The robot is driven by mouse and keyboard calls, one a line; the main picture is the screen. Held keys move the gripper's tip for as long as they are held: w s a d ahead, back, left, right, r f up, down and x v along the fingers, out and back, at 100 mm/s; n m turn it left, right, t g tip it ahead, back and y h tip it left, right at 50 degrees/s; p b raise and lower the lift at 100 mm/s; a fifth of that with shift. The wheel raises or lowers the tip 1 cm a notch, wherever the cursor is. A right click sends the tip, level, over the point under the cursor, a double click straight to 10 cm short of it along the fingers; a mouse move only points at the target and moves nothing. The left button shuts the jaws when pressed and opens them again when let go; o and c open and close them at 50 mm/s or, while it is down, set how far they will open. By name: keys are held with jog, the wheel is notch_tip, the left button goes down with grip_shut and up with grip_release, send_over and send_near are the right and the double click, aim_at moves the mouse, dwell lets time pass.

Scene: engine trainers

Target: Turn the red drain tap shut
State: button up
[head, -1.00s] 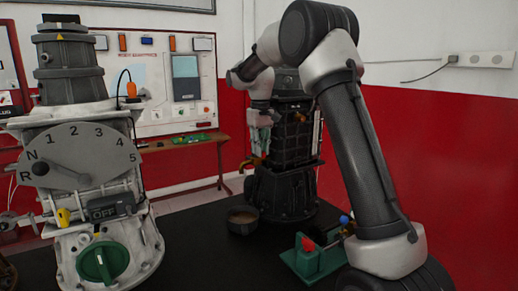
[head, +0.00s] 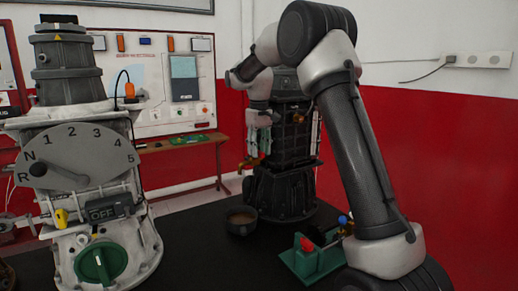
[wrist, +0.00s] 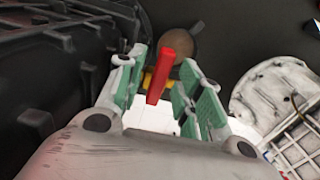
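The red tap lever (wrist: 161,78) stands up between my gripper's fingers in the wrist view, with a gap on each side. Yellow parts of the tap (wrist: 152,82) show behind its lower end. My gripper (wrist: 163,61) has green-padded fingers spread apart and holds nothing. In the head view my gripper (head: 258,139) hangs at the left side of the dark engine block (head: 292,150).
A brown-filled bowl (head: 241,221) stands on the black table (head: 205,255) below the tap. A pale gearbox with a numbered dial (head: 75,150) stands left. A green stand with a red part (head: 306,256) is at front right. The dark block's ribbed wall is close beside my gripper.

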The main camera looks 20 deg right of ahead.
aim_at(259, 151)
jog(key=shift+r, duration=0.1)
notch_tip(259, 151, up, 12)
dwell(0.4)
